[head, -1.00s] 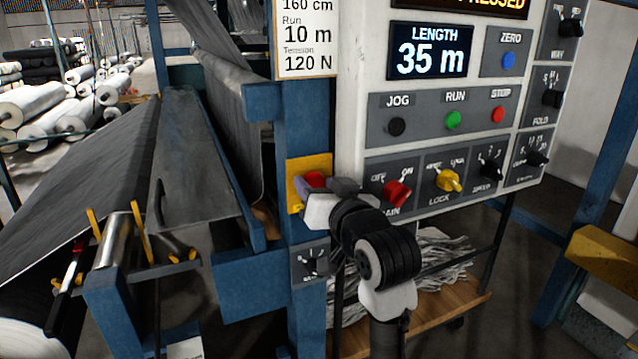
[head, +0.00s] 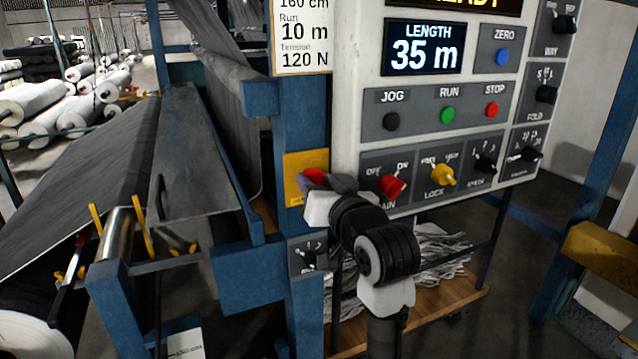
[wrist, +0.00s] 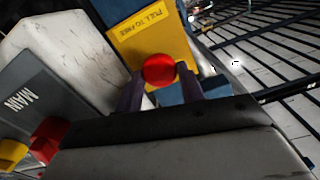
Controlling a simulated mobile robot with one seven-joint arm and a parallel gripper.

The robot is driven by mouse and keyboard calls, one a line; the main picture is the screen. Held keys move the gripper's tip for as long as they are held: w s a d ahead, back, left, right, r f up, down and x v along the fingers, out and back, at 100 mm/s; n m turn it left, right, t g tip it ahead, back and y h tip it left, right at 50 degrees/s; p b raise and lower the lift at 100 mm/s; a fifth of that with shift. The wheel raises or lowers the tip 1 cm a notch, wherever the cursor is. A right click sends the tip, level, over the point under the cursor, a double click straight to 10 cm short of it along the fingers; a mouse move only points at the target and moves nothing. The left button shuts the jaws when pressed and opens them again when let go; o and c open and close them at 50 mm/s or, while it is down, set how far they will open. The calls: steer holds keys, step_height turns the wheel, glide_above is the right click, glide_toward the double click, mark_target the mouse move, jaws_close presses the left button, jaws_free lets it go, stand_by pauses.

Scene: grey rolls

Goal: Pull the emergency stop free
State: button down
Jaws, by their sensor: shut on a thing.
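The emergency stop is a red mushroom button (head: 315,177) on a yellow plate (head: 300,163) on the blue post, left of the control panel. In the wrist view the red button (wrist: 159,71) sits between the two dark fingers of my gripper (wrist: 160,90), and the plate (wrist: 150,40) behind it reads "PULL TO FREE". My gripper (head: 328,182) is shut on the button. My wrist hides part of the plate's lower right side in the head view. The panel's top display (head: 470,3) is cut off and shows the end of a word like "READY".
The control panel (head: 345,120) is close on the right, with a red MAIN switch (head: 392,186) and a yellow LOCK switch (head: 441,175) near my wrist. A small dial box (head: 306,257) is below. Grey fabric (head: 90,180) runs at the left.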

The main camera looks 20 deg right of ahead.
steer(key=shift+s, duration=0.15)
steer(key=shift+f, duration=0.1)
steer(key=c, duration=1.2)
jaws_free()
steer(key=shift+c, duration=0.2)
steer(key=shift+o, duration=0.5)
steer(key=shift+s, duration=0.1)
steer(key=s+b, duration=0.3)
steer(key=s, duration=1.1)
steer(key=shift+d, duration=0.25)
